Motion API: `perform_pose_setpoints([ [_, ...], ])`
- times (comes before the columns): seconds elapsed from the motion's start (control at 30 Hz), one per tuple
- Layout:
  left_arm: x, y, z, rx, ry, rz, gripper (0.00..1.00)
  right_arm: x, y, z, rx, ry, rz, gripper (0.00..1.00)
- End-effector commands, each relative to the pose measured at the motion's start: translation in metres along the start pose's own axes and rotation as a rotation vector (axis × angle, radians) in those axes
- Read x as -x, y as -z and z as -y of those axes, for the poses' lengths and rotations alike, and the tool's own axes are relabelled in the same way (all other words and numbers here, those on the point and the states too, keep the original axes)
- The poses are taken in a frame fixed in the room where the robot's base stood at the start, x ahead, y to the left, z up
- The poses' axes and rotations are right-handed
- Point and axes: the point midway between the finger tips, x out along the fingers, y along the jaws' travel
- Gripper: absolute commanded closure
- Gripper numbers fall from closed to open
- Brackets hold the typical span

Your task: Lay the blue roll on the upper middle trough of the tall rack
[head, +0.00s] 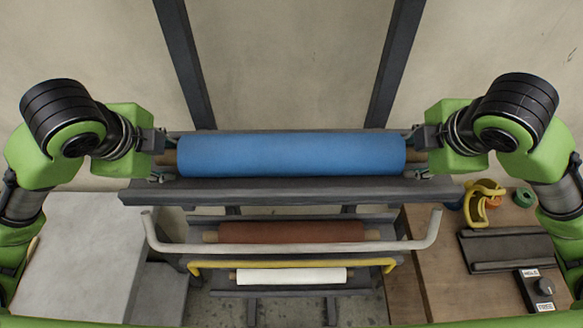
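The blue roll (290,155) lies level across the top trough of the dark tall rack (290,191), between its back edge and its front rail. It appears to rest there; its underside is hidden by the rail. My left gripper (160,157) is at the roll's left core end, its fingers spread above and below the brown core. My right gripper (414,156) is at the right core end, also with its fingers spread apart. Neither gripper seems to press on the core.
Below, a brown-red roll (290,232) and a white roll (291,275) lie on lower troughs, behind a white bar (290,246) and a yellow bar (222,264). A grey table (75,255) is at left. A wooden bench (440,285) at right holds a dark cradle (510,248) and a switch box (541,290).

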Motion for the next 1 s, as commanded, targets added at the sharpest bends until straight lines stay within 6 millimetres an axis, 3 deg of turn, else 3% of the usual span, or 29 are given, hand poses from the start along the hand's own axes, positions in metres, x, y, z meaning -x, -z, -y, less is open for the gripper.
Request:
perform_pose_setpoints([
  [0.27, 0.015, -0.001, 0.003, -0.003, 0.008, 0.002, 0.63, 0.000, 0.000, 0.000, 0.000, 0.000, 0.001, 0.63],
  [0.7, 0.080, -0.001, 0.002, -0.001, 0.008, 0.002, 0.63, 0.000, 0.000, 0.000, 0.000, 0.000, 0.001, 0.63],
  [1.0, 0.112, 0.000, 0.001, 0.000, 0.004, 0.001, 0.63, 0.000, 0.000, 0.000, 0.000, 0.000, 0.001, 0.63],
])
